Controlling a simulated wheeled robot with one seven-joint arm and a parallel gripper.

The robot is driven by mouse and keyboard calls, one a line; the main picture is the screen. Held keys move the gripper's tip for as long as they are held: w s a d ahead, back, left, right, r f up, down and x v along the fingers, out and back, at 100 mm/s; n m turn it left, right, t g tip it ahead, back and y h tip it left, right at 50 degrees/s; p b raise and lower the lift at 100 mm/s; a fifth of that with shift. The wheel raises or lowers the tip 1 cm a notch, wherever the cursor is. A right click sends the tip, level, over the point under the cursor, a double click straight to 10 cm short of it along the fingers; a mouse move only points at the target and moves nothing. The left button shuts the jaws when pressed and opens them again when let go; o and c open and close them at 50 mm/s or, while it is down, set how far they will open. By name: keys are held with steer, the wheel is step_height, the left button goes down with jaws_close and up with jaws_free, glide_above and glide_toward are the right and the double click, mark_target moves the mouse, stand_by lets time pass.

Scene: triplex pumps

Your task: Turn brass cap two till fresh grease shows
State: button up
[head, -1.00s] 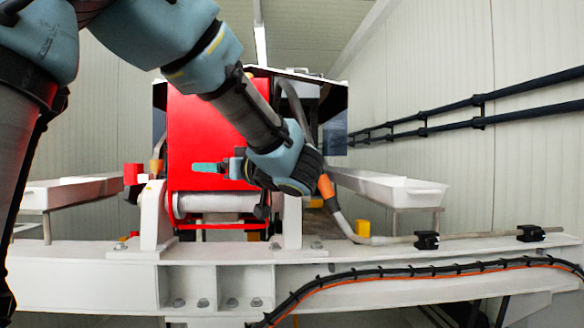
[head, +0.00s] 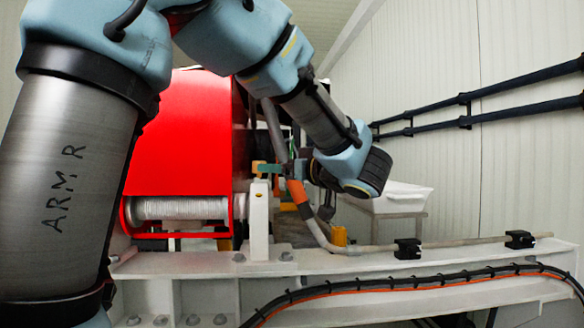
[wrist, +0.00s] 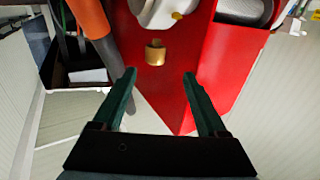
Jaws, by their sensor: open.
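A small brass cap (wrist: 155,52) stands out against the red housing in the wrist view. It sits between and just beyond the fingertips of my gripper (wrist: 160,77), whose two green fingers are spread with nothing between them. I cannot read any number on the cap. In the head view my gripper (head: 265,169) points left, close to a brass-coloured piece (head: 257,166) above the white pedestal (head: 259,220). Whether a fingertip touches it, and whether any grease shows, I cannot tell.
The red housing (head: 195,140) and a ribbed roller (head: 180,208) stand left of the pedestal. A hose with an orange sleeve (head: 298,192) hangs close below my wrist. A white tray (head: 400,195) is behind right. Black cables run along the front beam (head: 380,293).

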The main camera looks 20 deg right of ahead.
steer(key=x, duration=0.3)
steer(key=p+x, duration=0.1)
steer(key=x, duration=0.3)
steer(key=p+x, duration=0.1)
steer(key=x, duration=0.2)
steer(key=shift+w+d, duration=0.3)
steer(key=shift+w, duration=0.05)
jaws_close()
